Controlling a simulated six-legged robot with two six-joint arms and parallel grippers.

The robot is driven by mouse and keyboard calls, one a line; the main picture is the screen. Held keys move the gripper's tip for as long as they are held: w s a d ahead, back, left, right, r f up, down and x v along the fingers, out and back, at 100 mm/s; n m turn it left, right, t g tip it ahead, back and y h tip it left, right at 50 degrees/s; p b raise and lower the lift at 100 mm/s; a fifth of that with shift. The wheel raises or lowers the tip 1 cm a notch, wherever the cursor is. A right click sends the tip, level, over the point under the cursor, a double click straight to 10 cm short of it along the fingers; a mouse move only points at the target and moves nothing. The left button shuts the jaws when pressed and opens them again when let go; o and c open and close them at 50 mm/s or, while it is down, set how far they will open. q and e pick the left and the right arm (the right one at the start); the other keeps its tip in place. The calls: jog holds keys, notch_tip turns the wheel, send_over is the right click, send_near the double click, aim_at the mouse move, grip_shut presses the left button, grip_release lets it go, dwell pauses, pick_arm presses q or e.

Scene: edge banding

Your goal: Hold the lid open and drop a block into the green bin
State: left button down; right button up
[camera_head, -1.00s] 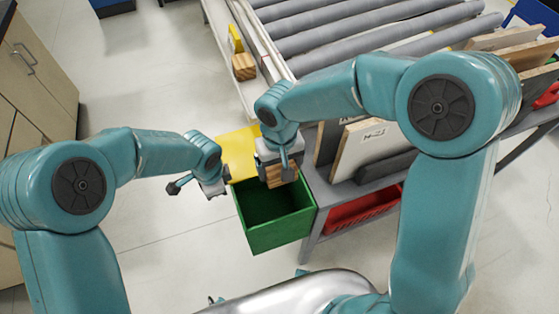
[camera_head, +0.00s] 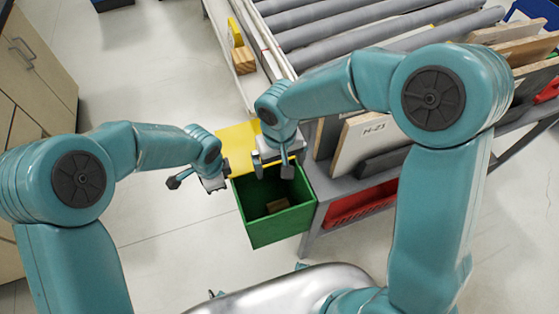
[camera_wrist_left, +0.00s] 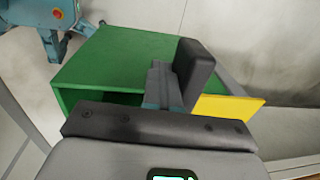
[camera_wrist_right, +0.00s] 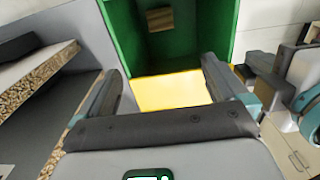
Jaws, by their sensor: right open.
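The green bin (camera_head: 280,228) stands open, below my right gripper. Its yellow lid (camera_head: 237,145) is swung back on the far side. A wooden block (camera_head: 278,205) lies inside on the bin floor; it also shows in the right wrist view (camera_wrist_right: 159,18). My right gripper (camera_head: 273,168) is open and empty above the bin's far edge. My left gripper (camera_head: 198,176) is beside the lid's left edge; I cannot tell whether it touches the lid. In the left wrist view its finger parts (camera_wrist_left: 175,75) show close together before the bin, and their opening is unclear.
Another wooden block (camera_head: 243,60) and a yellow piece (camera_head: 235,32) sit on a side ledge by the conveyor rollers (camera_head: 350,42). Boards (camera_head: 365,142) stand in a rack right of the bin, above a red crate (camera_head: 362,207). The floor to the left is clear.

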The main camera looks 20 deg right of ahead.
pick_arm(q)
jog(key=shift+w, duration=0.1)
dwell(0.4)
pick_arm(e)
notch_tip(320, 180, up, 12)
dwell(0.9)
pick_arm(q)
jog(key=s, duration=1.9)
notch_tip(320, 180, up, 10)
jog(key=shift+s+d, duration=0.2)
jog(key=shift+d, duration=0.1)
dwell(0.4)
jog(key=shift+s, duration=0.15)
pick_arm(e)
jog(key=shift+s, duration=0.15)
